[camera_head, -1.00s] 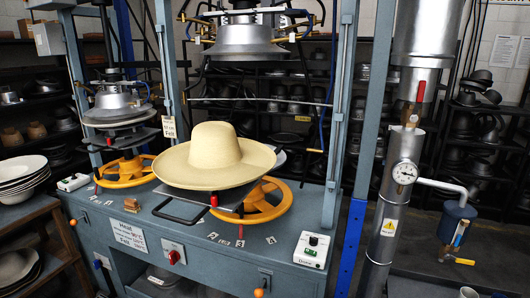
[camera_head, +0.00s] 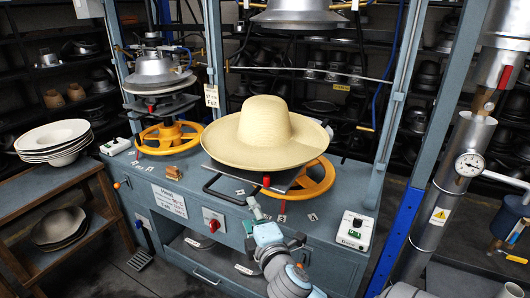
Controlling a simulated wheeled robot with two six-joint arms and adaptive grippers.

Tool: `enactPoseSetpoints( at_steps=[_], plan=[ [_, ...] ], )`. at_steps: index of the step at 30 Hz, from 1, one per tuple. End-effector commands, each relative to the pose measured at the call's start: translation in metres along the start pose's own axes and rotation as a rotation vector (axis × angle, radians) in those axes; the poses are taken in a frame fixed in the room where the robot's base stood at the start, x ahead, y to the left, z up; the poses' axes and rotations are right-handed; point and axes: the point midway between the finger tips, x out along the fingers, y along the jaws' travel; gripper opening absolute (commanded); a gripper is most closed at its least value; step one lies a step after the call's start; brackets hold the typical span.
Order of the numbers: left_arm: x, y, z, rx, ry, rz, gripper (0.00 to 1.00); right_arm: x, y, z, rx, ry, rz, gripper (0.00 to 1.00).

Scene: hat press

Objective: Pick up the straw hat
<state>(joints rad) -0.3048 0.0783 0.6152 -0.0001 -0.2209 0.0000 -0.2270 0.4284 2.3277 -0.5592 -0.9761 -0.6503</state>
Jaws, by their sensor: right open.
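The straw hat (camera_head: 264,125) is cream-coloured, with a rounded crown and a wide brim. It sits brim down on the press's lower plate, above a yellow handwheel (camera_head: 318,182). My right gripper (camera_head: 262,212) shows at the bottom centre, in front of the press and below the near brim. It is open, with nothing seen in it, and is apart from the hat. My left gripper is not in view.
The press frame has blue-grey posts on both sides of the hat, and an upper press head (camera_head: 302,15) hangs above it. A control box (camera_head: 355,230) sits at the table's right. A hot pipe with a gauge (camera_head: 470,164) is at right.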

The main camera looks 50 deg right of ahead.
Motion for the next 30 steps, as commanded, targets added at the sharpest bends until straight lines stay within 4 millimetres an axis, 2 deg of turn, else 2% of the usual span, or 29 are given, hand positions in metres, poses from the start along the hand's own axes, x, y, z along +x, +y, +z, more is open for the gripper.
enactPoseSetpoints(
  at_steps=[1,3,6,13,19,25,30],
  plan=[
    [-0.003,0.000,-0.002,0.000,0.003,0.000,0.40,-0.012,0.033,-0.001,-0.018,0.002,0.063,0.47],
    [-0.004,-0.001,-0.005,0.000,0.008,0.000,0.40,-0.021,0.059,-0.001,-0.035,-0.003,0.118,0.47],
    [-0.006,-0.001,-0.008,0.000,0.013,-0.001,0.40,-0.011,0.071,-0.001,-0.043,-0.005,0.140,0.47],
    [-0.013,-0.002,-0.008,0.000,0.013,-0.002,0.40,0.050,0.078,-0.003,-0.038,-0.004,0.137,0.47],
    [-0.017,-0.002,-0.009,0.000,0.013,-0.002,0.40,0.075,0.080,-0.007,-0.034,-0.002,0.135,0.47],
    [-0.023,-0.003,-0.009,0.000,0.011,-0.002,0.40,0.111,0.085,-0.015,-0.035,-0.001,0.134,0.47],
    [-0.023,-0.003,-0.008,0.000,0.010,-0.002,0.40,0.117,0.085,-0.015,-0.035,0.001,0.135,0.47]
  ],
)
